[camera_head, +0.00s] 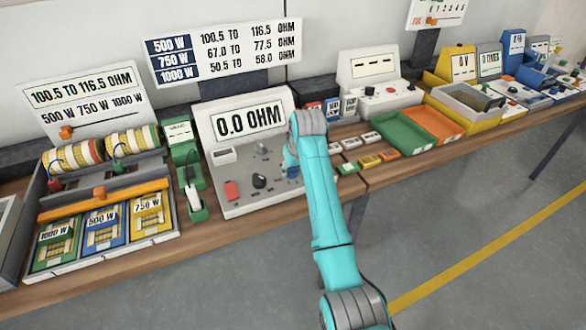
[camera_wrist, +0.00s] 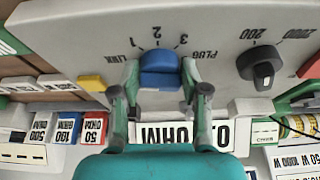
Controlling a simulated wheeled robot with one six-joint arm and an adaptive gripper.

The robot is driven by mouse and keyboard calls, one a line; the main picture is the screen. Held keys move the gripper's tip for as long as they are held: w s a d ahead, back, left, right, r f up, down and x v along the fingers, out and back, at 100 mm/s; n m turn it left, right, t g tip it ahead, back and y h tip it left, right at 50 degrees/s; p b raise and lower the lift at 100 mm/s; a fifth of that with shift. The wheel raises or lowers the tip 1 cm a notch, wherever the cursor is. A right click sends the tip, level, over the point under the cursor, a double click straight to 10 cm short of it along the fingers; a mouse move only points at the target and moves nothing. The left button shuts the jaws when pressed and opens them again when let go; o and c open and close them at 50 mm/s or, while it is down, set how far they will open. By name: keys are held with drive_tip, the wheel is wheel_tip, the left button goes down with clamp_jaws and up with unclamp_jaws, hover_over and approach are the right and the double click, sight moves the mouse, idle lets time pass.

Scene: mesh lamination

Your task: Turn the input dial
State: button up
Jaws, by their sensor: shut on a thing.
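The blue dial (camera_wrist: 160,66) sits on the sloping face of the grey meter, inside a printed scale with 1, 2, 3, LINK and PLUG around it. My gripper (camera_wrist: 158,80) has one finger on each side of the dial and is shut on it. In the wrist view the dial's ridge lies near the 2 mark, but its exact setting is hard to read. In the head view the blue dial (camera_head: 292,172) shows beside my arm, which hides part of it. The meter (camera_head: 245,110) has a display that reads 0.0 OHM.
A black dial (camera_wrist: 260,66) with 200 and 2000 marks stands close beside the blue one. A red part (camera_head: 231,190) is at the meter's lower left. Small coloured blocks (camera_head: 370,160) and green and orange trays (camera_head: 403,131) lie to the right.

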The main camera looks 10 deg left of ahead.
drive_tip(key=m+h, duration=0.1)
drive_tip(key=m, duration=0.2)
drive_tip(key=shift+s+a, duration=0.1)
drive_tip(key=shift+a, duration=0.05)
drive_tip(key=m+h, duration=0.1)
drive_tip(key=m, duration=0.1)
drive_tip(key=m+h, duration=0.1)
drive_tip(key=m, duration=0.1)
drive_tip(key=shift+a+m+t, duration=0.15)
drive_tip(key=shift+m+t, duration=0.15)
drive_tip(key=shift+m, duration=0.1)
drive_tip(key=m+h, duration=0.1)
drive_tip(key=m, duration=0.2)
drive_tip(key=shift+a+m, duration=0.1)
drive_tip(key=shift+m, duration=0.2)
drive_tip(key=m+g+h, duration=0.1)
drive_tip(key=m, duration=0.3)
drive_tip(key=shift+a+h, duration=0.1)
drive_tip(key=shift+h, duration=0.3)
drive_tip(key=o, duration=1.1)
